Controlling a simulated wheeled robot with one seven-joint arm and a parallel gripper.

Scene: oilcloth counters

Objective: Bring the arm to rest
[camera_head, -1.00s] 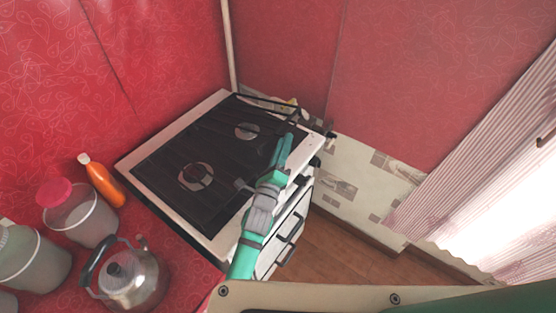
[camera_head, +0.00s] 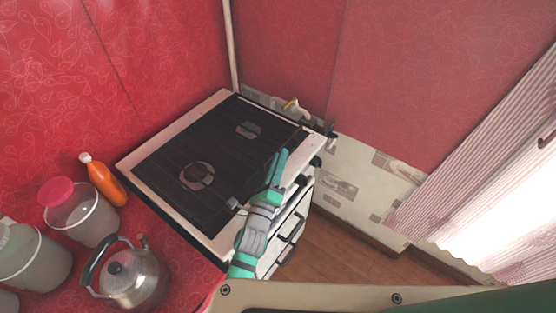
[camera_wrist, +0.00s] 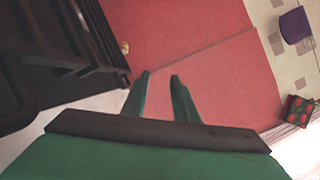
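My gripper (camera_head: 277,165) is at the front right of the stove, above its front edge, with my green and grey arm reaching up from below in the head view. In the wrist view the two green fingers of my gripper (camera_wrist: 160,77) stand apart with a clear gap. Nothing is between them; red wall shows through the gap.
The stove (camera_head: 228,100) has a dark grate top. A kettle (camera_head: 135,283), jars (camera_head: 93,222) and an orange bottle (camera_head: 103,180) stand on the red counter to its left. A yellowish item (camera_head: 292,104) lies at the stove's back corner. Wooden floor (camera_head: 335,258) is clear at right.

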